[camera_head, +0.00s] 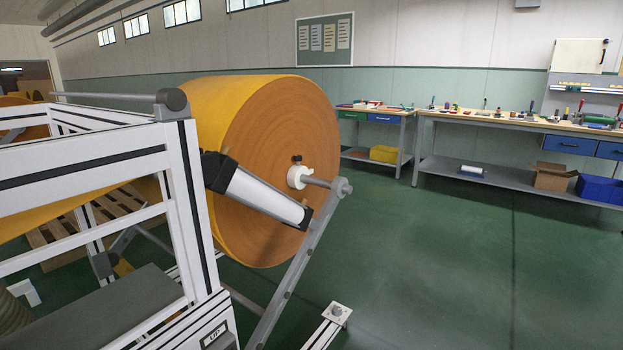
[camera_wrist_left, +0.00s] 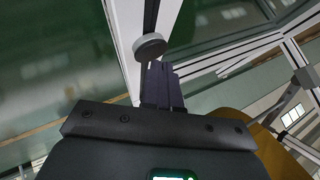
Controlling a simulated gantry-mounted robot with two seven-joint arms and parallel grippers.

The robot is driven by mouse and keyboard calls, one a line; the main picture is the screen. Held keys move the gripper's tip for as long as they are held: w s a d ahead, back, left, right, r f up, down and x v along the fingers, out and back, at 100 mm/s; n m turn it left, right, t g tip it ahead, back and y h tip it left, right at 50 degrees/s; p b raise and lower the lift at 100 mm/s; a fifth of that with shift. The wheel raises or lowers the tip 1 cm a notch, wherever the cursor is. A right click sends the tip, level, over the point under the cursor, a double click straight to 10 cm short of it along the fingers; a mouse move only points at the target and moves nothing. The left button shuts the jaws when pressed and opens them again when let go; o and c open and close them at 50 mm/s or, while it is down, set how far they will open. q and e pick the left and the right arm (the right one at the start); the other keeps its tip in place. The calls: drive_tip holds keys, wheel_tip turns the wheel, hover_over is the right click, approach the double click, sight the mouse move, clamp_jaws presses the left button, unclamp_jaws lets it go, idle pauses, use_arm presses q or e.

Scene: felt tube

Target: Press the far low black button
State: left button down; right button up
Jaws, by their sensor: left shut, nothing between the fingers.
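In the left wrist view my left gripper (camera_wrist_left: 157,68) is shut, its dark fingers together and empty. Just beyond the fingertips is a round grey cap (camera_wrist_left: 150,46) with a darker rim, on a white profile with a black slot. The fingertips overlap its lower edge in the picture; I cannot tell whether they touch it, or whether it is the far low black button. In the head view a small arrow-marked label (camera_head: 213,333) sits low on the white frame, with a dark part (camera_head: 220,343) at the bottom edge beneath it. Neither gripper shows in the head view.
The white frame (camera_head: 183,190) stands at the left, before a large orange felt roll (camera_head: 270,140). A grey-white cylinder (camera_head: 262,195) and a slanted metal bar (camera_head: 300,268) cross the roll's face. Green floor (camera_head: 450,270) is clear at the right, up to the workbenches (camera_head: 480,119).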

use_arm(q)
drive_tip(key=shift+r+p, duration=2.55)
drive_tip(key=shift+r, duration=0.3)
